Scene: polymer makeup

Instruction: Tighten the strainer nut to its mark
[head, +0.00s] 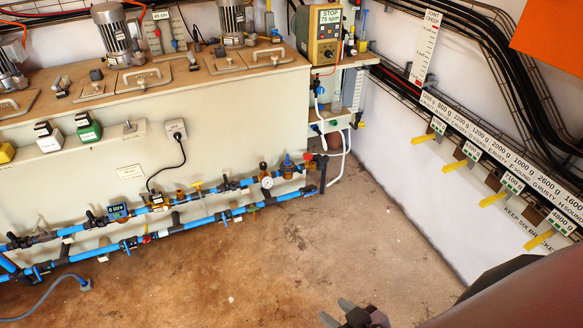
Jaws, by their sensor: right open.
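Small brass fittings sit along the blue pipe run on the front of the long beige tank. One brass fitting (157,202) is beside the blue meter (118,211). Another brass fitting (263,169) stands by the round gauge (267,182). The strainer nut and its mark are too small to pick out for sure. My right gripper (336,311) shows at the bottom edge, open, with only its tips and part of its body in view. It is over the floor, well apart from the pipes. My left gripper is not in view.
The beige tank (230,125) carries motors and lids on top. A dosing pump (325,38) stands at its right end. Yellow-handled brackets (453,167) stick out from the right wall. A grey hose (45,308) lies at lower left. The brown floor (240,275) is mostly clear.

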